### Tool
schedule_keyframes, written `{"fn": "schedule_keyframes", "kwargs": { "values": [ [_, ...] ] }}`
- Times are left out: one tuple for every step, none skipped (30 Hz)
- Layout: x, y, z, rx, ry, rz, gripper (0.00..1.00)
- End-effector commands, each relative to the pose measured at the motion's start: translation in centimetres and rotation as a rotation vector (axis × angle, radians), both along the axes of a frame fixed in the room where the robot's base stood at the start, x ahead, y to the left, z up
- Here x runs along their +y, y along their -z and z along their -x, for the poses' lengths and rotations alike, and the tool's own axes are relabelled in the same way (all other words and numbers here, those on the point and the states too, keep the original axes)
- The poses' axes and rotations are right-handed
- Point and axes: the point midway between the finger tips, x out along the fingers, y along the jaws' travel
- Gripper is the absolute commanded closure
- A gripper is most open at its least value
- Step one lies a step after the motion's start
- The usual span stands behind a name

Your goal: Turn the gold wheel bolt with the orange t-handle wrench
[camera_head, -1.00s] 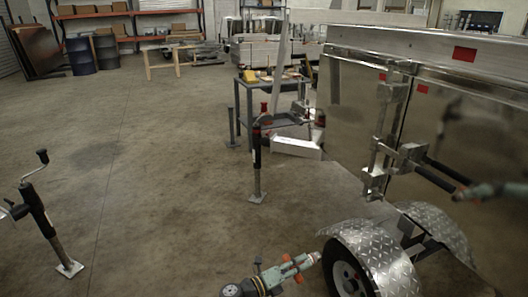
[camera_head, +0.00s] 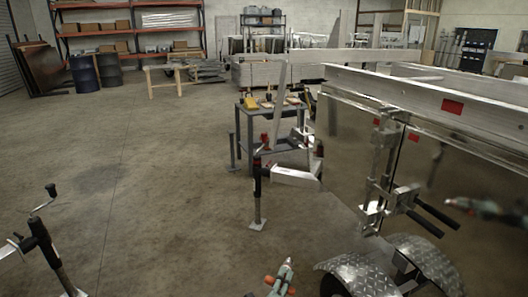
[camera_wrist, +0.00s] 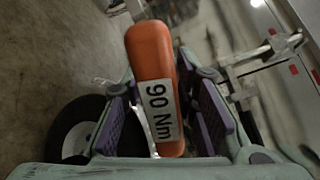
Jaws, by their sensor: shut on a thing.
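My gripper (camera_wrist: 162,125) is shut on the orange handle of the t-handle wrench (camera_wrist: 152,62), which carries a white "90 Nm" label. Purple pads lie on both sides of the handle. The rest of the wrench is hidden. In the head view, my gripper (camera_head: 281,278) is at the bottom edge, left of the trailer wheel (camera_head: 333,286), with a gap between them. The wheel, with black tyre and pale rim, also shows at the left in the wrist view (camera_wrist: 88,108). I cannot make out the gold wheel bolt in either view.
A diamond-plate fender (camera_head: 358,272) covers the wheel beside the shiny trailer side (camera_head: 345,150), which mirrors my arm. A jack stand (camera_head: 257,195) and a grey tool table (camera_head: 243,132) stand ahead. Another crank jack (camera_head: 45,250) is at left. Open floor lies between.

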Motion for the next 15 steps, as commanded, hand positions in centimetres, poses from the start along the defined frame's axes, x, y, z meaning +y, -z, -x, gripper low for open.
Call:
{"fn": "schedule_keyframes", "kwargs": {
  "values": [
    [0.0, -0.3, 0.3, 0.001, -0.019, 0.003, 1.0],
    [0.3, -0.3, 0.4, 0.001, -0.033, 0.002, 1.0],
    [0.6, -0.2, 0.6, 0.002, -0.052, 0.003, 1.0],
    [0.8, -0.1, 0.8, 0.001, -0.068, 0.002, 1.0],
    [1.1, 0.0, 1.0, 0.002, -0.082, 0.003, 1.0],
    [1.4, 0.1, 1.3, 0.002, -0.106, 0.004, 1.0],
    [1.7, 0.2, 1.6, 0.003, -0.123, 0.004, 1.0],
    [2.1, 0.4, 1.8, 0.003, -0.141, 0.003, 1.0],
    [2.4, 0.6, 2.1, 0.003, -0.158, 0.003, 1.0],
    [2.7, 0.8, 2.4, 0.003, -0.173, 0.004, 1.0],
    [2.9, 1.0, 2.6, 0.003, -0.186, 0.004, 1.0],
    [3.2, 1.1, 2.9, 0.003, -0.203, 0.005, 1.0],
    [3.5, 1.3, 3.1, 0.003, -0.215, 0.005, 1.0],
    [3.6, 1.5, 3.4, 0.002, -0.227, 0.005, 1.0],
    [3.9, 1.7, 3.7, 0.003, -0.241, 0.005, 1.0]
  ]
}}
